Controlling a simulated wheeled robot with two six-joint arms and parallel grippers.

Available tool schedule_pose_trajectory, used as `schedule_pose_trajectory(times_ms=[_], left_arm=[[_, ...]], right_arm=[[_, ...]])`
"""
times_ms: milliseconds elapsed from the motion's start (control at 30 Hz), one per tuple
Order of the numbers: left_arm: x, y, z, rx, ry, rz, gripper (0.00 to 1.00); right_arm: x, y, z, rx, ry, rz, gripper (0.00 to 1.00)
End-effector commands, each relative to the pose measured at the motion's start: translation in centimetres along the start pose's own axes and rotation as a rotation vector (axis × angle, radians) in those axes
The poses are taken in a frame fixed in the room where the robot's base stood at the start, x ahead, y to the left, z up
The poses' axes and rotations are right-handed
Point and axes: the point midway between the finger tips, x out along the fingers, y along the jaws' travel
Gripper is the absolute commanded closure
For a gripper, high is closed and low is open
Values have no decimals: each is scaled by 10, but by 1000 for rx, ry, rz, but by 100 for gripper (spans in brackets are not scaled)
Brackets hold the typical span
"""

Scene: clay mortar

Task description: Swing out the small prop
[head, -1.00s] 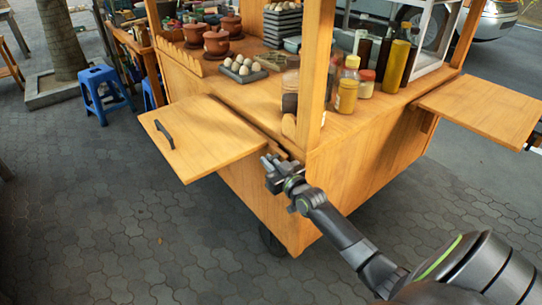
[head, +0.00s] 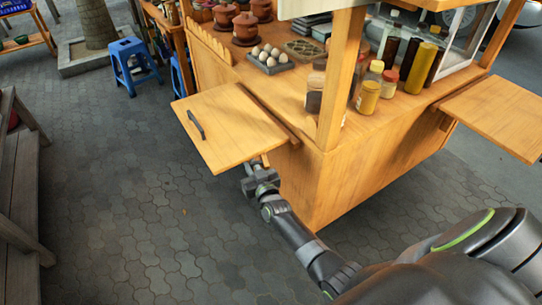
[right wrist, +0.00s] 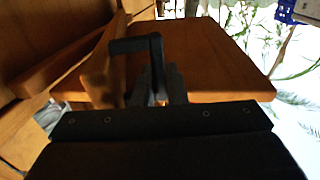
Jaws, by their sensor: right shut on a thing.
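The small wooden prop shows as a short light-wood piece (head: 265,160) under the near edge of the left fold-out leaf (head: 232,130). In the right wrist view the prop (right wrist: 103,72) is a wooden bar beside the dark fingers. My right gripper (head: 254,170) is just below the leaf's near edge, out from the cart wall, and is shut on the prop; its fingers (right wrist: 157,88) are dark, and the exact contact is hard to see. The leaf stands out level with a dark handle (head: 195,124). My left gripper is not in view.
The wooden cart (head: 370,165) carries bottles (head: 368,92), eggs on a tray (head: 270,62) and clay pots (head: 246,28). Another leaf (head: 500,115) sticks out on its right. A blue stool (head: 134,58) and a wooden bench (head: 20,200) stand left. The paving between is clear.

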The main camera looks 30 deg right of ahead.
Motion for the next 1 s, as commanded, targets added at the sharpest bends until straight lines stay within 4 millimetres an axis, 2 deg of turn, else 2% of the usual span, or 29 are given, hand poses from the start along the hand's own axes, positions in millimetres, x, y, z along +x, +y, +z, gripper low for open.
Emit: schedule_pose_trajectory(times_ms=[33,167,500,533,667,1000], left_arm=[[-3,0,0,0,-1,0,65],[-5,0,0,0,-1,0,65],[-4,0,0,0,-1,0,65],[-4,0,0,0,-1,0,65],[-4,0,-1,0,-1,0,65],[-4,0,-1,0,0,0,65]], right_arm=[[6,-13,-6,8,7,-3,100],[9,-26,-5,5,7,-3,100],[9,-28,-3,2,5,-3,100],[9,-28,-3,2,5,-3,84],[9,-27,-2,1,4,-2,68],[8,-26,-1,0,1,-2,68]])
